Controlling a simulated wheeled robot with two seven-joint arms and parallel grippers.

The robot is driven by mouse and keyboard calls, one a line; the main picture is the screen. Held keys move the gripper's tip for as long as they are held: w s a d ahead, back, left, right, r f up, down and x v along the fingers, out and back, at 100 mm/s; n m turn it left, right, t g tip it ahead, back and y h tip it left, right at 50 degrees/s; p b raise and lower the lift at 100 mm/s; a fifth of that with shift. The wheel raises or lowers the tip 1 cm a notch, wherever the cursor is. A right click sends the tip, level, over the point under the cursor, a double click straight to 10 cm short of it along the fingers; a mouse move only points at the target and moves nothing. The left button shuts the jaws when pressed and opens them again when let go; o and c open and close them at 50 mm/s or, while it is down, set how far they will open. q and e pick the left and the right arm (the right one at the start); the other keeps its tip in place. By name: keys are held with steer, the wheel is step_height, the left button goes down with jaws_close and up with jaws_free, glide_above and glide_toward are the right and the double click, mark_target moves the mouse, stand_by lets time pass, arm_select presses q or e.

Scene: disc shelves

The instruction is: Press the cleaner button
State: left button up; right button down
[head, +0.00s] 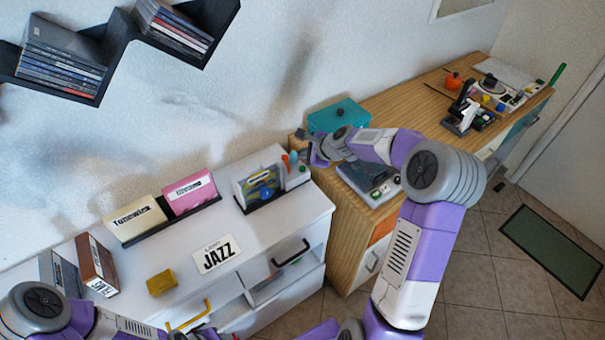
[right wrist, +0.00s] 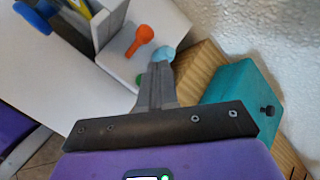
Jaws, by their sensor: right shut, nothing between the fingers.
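A white unit at the right end of the white cabinet carries an orange knob-like part (right wrist: 142,38), a light blue rounded part (right wrist: 163,55) and a small green button (right wrist: 139,80). In the head view the light blue part (head: 294,157) shows small. Which part is the cleaner button, I cannot tell. My right gripper (right wrist: 160,70) is shut and empty; its fingertips overlap the light blue part in the right wrist view, and contact is unclear. It also shows in the head view (head: 306,157). My left gripper (head: 200,332) is at the bottom edge, largely cut off.
A teal box (head: 340,115) with a dark knob stands on the wooden counter (head: 410,98), close to my right gripper. A black-edged disc holder (head: 243,200) stands beside the white unit. A yellow block (head: 161,283) and a JAZZ label (head: 216,256) lie on the cabinet.

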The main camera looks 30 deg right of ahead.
mark_target(304, 170)
steer(key=shift+f+b, duration=0.85)
steer(key=shift+f, duration=0.55)
steer(key=shift+f, duration=0.1)
stand_by(0.8)
steer(key=shift+f+b, duration=0.3)
steer(key=shift+b, duration=0.1)
steer(key=shift+f+b, duration=0.4)
steer(key=shift+f, duration=0.05)
stand_by(0.5)
stand_by(0.4)
steer(key=shift+r+p, duration=0.75)
steer(key=shift+r, duration=0.15)
step_height(304, 170, up, 5)
steer(key=p, duration=0.4)
steer(key=shift+p, duration=0.3)
